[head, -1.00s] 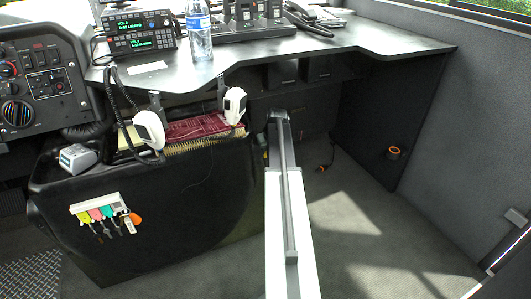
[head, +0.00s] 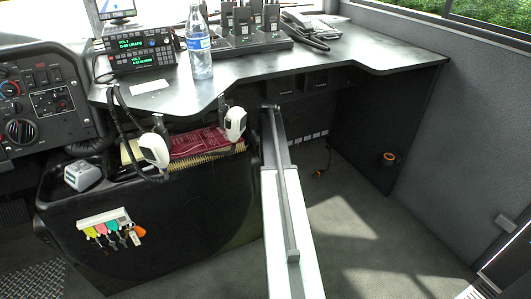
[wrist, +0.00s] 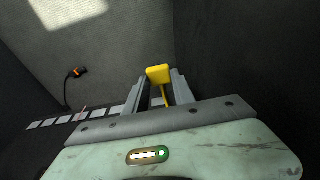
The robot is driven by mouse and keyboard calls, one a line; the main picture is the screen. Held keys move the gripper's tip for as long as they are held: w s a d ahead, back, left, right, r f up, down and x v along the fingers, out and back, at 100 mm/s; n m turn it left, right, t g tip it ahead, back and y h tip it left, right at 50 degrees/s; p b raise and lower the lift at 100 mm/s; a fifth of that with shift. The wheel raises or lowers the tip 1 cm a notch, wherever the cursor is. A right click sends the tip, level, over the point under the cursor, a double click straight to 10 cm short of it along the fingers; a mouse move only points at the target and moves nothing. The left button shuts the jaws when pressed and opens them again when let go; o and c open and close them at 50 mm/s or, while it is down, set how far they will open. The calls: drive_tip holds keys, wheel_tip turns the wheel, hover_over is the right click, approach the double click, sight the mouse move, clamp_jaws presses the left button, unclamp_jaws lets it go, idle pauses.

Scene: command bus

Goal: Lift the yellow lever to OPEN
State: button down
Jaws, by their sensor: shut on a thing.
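The yellow lever (wrist: 158,74) shows in the wrist view as a square yellow knob on a thin stem. The two grey fingers of my gripper (wrist: 161,84) stand on either side of it, and the gripper is shut on it. The knob shows past the fingertips. In the head view my arm reaches under the dark desk, and the lever cannot be made out there. No OPEN marking can be read in either view.
The desk (head: 400,62) overhangs the far end of my arm. A black bin (head: 180,225) with hanging key tags (head: 110,235) stands to the left. A water bottle (head: 198,55) stands on the desk. An orange-ringed fitting (head: 388,159) is at the right.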

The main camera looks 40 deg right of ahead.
drive_tip(key=shift+w+d+r+p, duration=0.1)
drive_tip(key=shift+w+r+p, duration=0.45)
drive_tip(key=shift+r, duration=0.2)
drive_tip(key=shift+w+d+r+p, duration=0.1)
drive_tip(key=shift+w+r+p, duration=0.45)
drive_tip(key=shift+r, duration=0.2)
drive_tip(key=shift+w, duration=0.1)
drive_tip(key=c, duration=1)
unclamp_jaws()
drive_tip(key=shift+c, duration=0.2)
drive_tip(key=shift+s, duration=0.2)
wheel_tip(320, 180, up, 8)
drive_tip(key=s+p, duration=0.1)
drive_tip(key=p, duration=0.6)
drive_tip(key=shift+f+p, duration=0.15)
drive_tip(key=shift+p, duration=0.25)
drive_tip(key=shift+a, duration=0.1)
